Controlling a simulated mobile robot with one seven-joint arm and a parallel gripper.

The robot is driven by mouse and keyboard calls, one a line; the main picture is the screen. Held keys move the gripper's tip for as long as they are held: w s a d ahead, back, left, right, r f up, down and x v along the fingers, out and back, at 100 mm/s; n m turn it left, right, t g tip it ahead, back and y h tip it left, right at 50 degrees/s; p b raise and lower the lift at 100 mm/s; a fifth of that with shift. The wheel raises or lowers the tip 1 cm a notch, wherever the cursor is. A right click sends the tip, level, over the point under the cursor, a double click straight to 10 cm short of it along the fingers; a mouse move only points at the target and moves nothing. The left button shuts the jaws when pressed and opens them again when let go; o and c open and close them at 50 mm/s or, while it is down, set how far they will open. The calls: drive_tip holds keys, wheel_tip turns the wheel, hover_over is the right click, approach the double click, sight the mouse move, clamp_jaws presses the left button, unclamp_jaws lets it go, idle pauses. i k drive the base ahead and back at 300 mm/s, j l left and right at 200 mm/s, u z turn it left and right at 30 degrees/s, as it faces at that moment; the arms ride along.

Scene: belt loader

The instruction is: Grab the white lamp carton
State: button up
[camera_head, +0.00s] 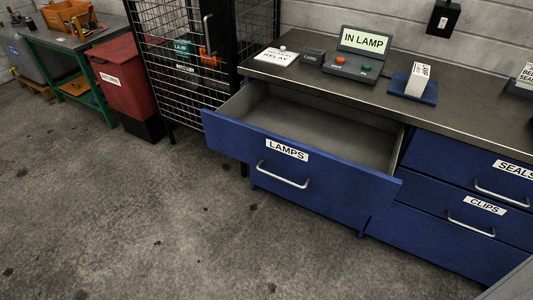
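A white carton (417,79) with dark lettering on its top, which seems to read "LAMP", stands in a blue holder (426,98) on the dark grey bench top. The holder hides the lower part of the carton. A drawer labelled LAMPS (225,135) below the bench is pulled open, and the part of its inside that shows is empty. My gripper is not in view.
Closed SEALS (440,165) and CLIPS (420,207) drawers are at right. The floor is clear.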

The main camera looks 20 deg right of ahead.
sight(419, 76)
drive_tip(key=z, duration=1.55)
drive_tip(key=i+l+z, duration=0.1)
drive_tip(key=z, duration=0.3)
drive_tip(key=i+l+z, duration=0.25)
drive_tip(key=i, duration=0.2)
drive_tip(key=i+z, duration=0.25)
drive_tip(key=i, duration=0.2)
drive_tip(key=i+u, duration=0.45)
drive_tip(key=u, duration=0.25)
drive_tip(key=i+u, duration=0.35)
drive_tip(key=i, duration=0.35)
drive_tip(key=j+u, duration=0.05)
drive_tip(key=j, duration=0.05)
